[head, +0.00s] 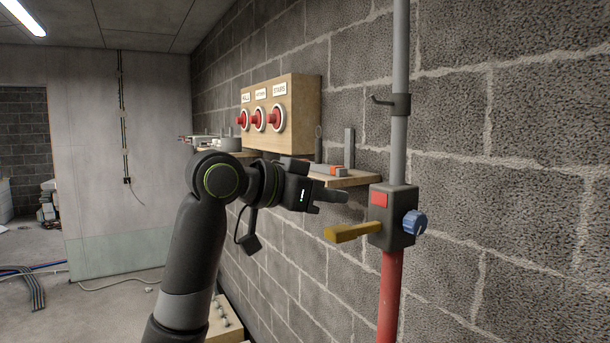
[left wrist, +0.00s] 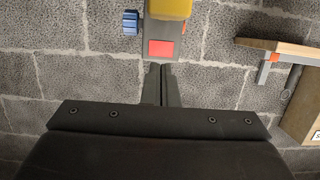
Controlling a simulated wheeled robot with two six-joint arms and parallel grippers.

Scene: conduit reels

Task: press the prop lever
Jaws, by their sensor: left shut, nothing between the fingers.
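The prop lever (head: 354,232) is a yellow handle sticking out to the left from a dark grey housing (head: 378,228) on an upright prop. The housing has a red patch and a blue knob (head: 413,222). My left gripper (head: 345,196) is shut and empty, a little above the lever in the picture and apart from it. In the left wrist view the shut fingers (left wrist: 161,70) point toward the housing's red patch (left wrist: 160,48). The yellow lever (left wrist: 169,8) is cut off by the top edge there, with the blue knob (left wrist: 130,22) to its left. My right gripper is not in view.
The prop has a grey upper tube (head: 399,140) with a hook and a red lower tube (head: 389,300), in front of a block wall (head: 500,150). A wooden shelf (head: 355,180) with tools and a wooden box (head: 310,110) with red buttons are behind my gripper.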

